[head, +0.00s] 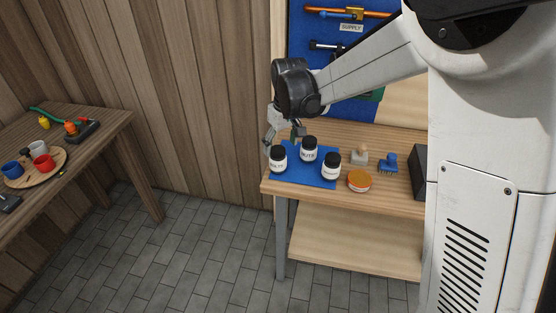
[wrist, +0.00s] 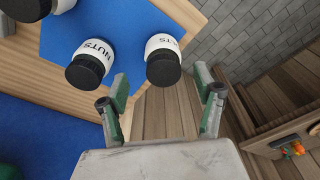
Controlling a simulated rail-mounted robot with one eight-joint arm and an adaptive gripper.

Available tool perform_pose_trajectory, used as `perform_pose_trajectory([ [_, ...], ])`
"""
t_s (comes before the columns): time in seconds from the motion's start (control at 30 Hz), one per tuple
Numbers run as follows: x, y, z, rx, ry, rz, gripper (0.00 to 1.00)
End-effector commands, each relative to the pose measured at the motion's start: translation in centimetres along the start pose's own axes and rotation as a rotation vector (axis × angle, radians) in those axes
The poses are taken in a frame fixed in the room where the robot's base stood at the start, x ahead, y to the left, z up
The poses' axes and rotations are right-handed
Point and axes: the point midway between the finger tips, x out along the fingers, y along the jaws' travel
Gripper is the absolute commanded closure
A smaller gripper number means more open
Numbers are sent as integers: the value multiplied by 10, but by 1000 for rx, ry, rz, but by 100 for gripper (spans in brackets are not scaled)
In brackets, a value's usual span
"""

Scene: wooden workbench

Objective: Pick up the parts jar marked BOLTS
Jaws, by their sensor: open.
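The BOLTS jar (head: 278,160) is a white jar with a black lid. It stands upright at the left end of a blue mat (head: 313,179). In the wrist view the jar (wrist: 163,47) shows only the end of its label, reading "LTS". My gripper (head: 283,136) is open and empty, just above and behind this jar. In the wrist view the black lid lies between and beyond the fingertips (wrist: 160,85), with no contact visible. The NUTS jar (head: 308,150) stands close by on the right; it also shows in the wrist view (wrist: 92,60).
A third jar (head: 331,167) with an unreadable label stands on the mat's right side. An orange-lidded tub (head: 359,181), a stamp-like object (head: 359,155) and a blue brush (head: 388,163) sit farther right on the bench. The bench's left edge is close to the BOLTS jar.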

Motion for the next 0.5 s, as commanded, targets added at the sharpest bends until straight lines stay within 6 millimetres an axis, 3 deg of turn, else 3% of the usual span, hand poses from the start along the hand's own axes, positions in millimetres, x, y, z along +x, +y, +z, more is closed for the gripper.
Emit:
perform_pose_trajectory([
  [0.1,13,0,0,0,0,0,35],
  [0.37,25,-1,0,0,0,0,35],
  [0.5,43,-4,-2,0,0,0,35],
])
